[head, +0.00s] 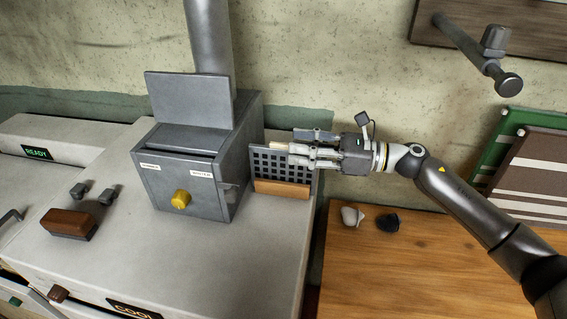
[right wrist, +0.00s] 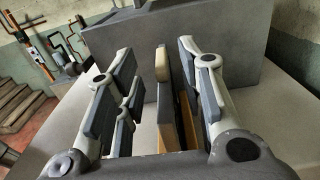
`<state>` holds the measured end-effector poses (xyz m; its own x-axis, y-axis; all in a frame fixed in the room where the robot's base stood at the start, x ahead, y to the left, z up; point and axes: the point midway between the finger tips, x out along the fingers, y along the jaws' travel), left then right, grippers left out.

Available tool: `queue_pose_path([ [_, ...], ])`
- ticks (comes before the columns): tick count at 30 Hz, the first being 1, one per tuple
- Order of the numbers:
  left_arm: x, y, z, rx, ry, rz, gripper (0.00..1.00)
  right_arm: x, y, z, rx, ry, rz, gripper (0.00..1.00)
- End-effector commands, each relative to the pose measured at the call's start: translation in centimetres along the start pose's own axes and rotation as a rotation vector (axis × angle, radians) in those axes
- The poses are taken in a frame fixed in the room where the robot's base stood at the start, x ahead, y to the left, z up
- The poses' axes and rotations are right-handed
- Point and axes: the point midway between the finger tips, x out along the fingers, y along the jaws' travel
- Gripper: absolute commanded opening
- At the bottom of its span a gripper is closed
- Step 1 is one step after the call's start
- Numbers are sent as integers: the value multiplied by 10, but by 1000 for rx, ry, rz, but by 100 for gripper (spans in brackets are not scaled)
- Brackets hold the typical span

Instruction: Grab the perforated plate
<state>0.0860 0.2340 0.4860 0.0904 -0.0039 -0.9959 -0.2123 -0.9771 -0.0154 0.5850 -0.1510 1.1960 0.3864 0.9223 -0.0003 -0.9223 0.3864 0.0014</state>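The perforated plate (head: 265,164) is dark grey with a grid of square holes. It stands upright beside the grey box machine (head: 182,172), behind a wooden block (head: 282,188). A light wooden tab (head: 277,144) is at its top. My right gripper (head: 299,146) reaches in from the right at the plate's top. In the right wrist view the plate's edge and wooden tab (right wrist: 162,62) stand between the spread fingers of the right gripper (right wrist: 155,85), with a gap on the left finger's side and closer to the right finger. My left gripper is out of view.
A pipe (head: 209,42) rises behind the machine, which has a yellow knob (head: 181,199). A brown block (head: 68,224) lies on the grey counter (head: 130,265). Two small objects (head: 352,216) lie on the wooden table (head: 430,265). A wall bar (head: 470,48) juts out upper right.

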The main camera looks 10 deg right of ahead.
Motion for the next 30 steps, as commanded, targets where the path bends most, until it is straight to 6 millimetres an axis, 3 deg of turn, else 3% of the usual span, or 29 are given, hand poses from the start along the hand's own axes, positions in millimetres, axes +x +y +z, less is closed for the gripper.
queue_pose_path([
  [1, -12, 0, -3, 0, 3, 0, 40, 8, -1, 6, 2, -3, 1, 36],
  [6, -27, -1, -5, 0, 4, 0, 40, 29, -2, 3, 1, -2, 2, 36],
  [17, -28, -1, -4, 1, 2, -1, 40, 38, -2, -2, -1, 0, 0, 36],
  [25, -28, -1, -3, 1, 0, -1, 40, 38, -2, -2, 0, 0, 0, 2],
  [30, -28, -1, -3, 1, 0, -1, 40, 38, -2, -2, 0, 0, 0, 0],
])
